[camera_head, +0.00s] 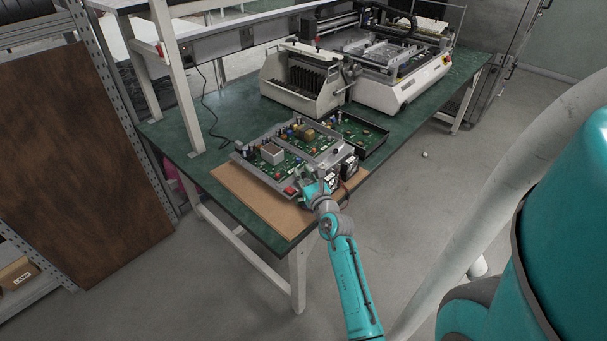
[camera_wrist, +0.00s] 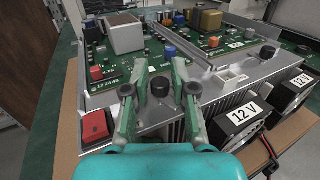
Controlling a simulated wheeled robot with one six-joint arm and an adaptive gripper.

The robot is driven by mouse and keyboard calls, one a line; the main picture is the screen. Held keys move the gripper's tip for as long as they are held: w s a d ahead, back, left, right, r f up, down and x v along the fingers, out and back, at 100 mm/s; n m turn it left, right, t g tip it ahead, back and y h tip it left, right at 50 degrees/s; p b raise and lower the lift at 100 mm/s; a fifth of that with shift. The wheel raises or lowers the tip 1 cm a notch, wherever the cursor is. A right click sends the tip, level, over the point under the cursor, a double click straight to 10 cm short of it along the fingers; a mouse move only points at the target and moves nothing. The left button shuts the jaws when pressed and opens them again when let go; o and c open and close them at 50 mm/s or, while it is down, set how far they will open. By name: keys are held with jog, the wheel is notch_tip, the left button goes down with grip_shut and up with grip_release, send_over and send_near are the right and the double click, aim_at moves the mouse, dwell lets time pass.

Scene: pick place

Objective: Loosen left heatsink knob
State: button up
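In the wrist view, the left heatsink knob (camera_wrist: 159,87) is a short black cylinder on the silver heatsink (camera_wrist: 230,90) edge of the circuit-board unit. A second black knob (camera_wrist: 267,54) sits further right on the same heatsink. My gripper (camera_wrist: 159,72) is open, with one teal finger on each side of the left knob in the picture. Gaps show between the fingers and the knob, and I see no contact. In the head view, my gripper (camera_head: 307,181) is at the unit's near edge; the left knob cannot be made out there.
A red switch (camera_wrist: 96,125) sits left of my gripper. Two black boxes labelled 12 V (camera_wrist: 238,126) stand at right. The unit rests on a brown board (camera_head: 245,193) on the green table (camera_head: 170,135). A beige machine (camera_head: 300,80) stands behind.

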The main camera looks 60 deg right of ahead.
grip_shut()
jog(key=shift+d+n+t+y, duration=0.1)
jog(key=shift+n+t+y, duration=0.55)
jog(key=shift+y, duration=0.25)
jog(key=shift+n+t+y, duration=0.55)
jog(key=shift+n+y, duration=0.4)
jog(key=shift+y, duration=0.25)
jog(key=shift+n+t+y, duration=0.6)
jog(key=shift+n+y, duration=0.7)
jog(key=shift+y, duration=1)
jog(key=o, duration=0.6)
grip_release()
